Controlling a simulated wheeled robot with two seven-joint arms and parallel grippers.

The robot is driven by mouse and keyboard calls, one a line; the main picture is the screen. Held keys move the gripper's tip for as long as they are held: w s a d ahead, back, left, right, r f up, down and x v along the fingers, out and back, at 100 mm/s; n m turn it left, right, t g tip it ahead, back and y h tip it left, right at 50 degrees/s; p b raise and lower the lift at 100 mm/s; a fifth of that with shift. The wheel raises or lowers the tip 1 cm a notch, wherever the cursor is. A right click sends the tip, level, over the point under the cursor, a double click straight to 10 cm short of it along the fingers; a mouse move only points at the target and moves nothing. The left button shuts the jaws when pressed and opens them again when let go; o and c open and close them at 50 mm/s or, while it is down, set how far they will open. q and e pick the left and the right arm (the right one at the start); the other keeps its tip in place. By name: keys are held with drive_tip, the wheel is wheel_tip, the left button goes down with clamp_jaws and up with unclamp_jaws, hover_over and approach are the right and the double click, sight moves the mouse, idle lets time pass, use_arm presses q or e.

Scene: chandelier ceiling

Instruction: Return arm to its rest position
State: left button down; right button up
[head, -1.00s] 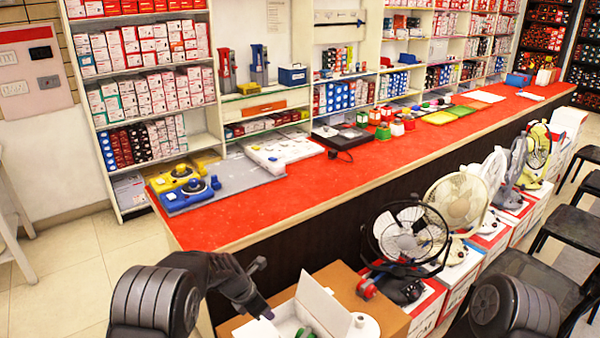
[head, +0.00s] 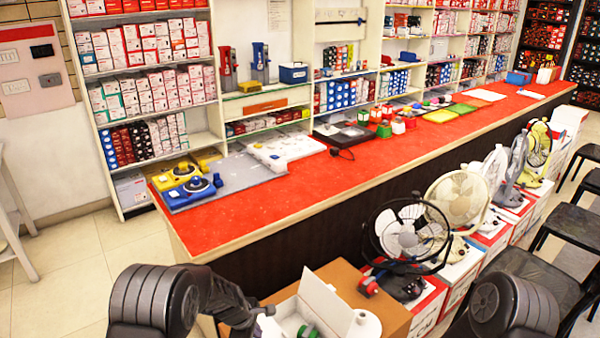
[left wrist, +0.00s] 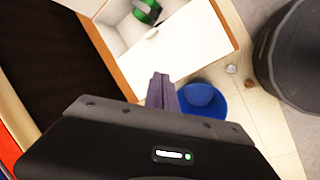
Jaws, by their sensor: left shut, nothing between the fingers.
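My left arm comes in at the bottom left of the head view, in front of the counter. Its gripper (head: 262,318) hangs low beside the open white box (head: 325,305), and its tips are hard to make out there. In the left wrist view the two fingers (left wrist: 161,90) are together and empty. They point toward the white box flap (left wrist: 165,55). A green item (left wrist: 147,12) lies in the box beyond them. The right gripper is out of view; only part of my right arm shows at the bottom right.
The red-topped counter (head: 330,180) runs diagonally, with several fans such as the black one (head: 410,230) on boxes before it. A cardboard box (head: 350,285) stands near the left gripper. A blue bowl (left wrist: 212,98) shows beyond the fingers. Floor is clear at left (head: 70,270).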

use_arm(q)
drive_tip(key=s+f+m, duration=0.6)
drive_tip(key=s, duration=0.3)
drive_tip(key=s+d+f+m+g+h, duration=0.1)
drive_tip(key=s+m, duration=0.3)
drive_tip(key=s, duration=0.9)
drive_tip(key=s+d+f+m+g+h, duration=0.1)
drive_tip(key=s+d+m+g, duration=0.1)
drive_tip(key=s, duration=1.1)
drive_tip(key=shift+d+m, duration=0.85)
drive_tip(key=shift+m, duration=0.25)
drive_tip(key=shift+s+a, duration=0.1)
drive_tip(key=shift+a, duration=0.05)
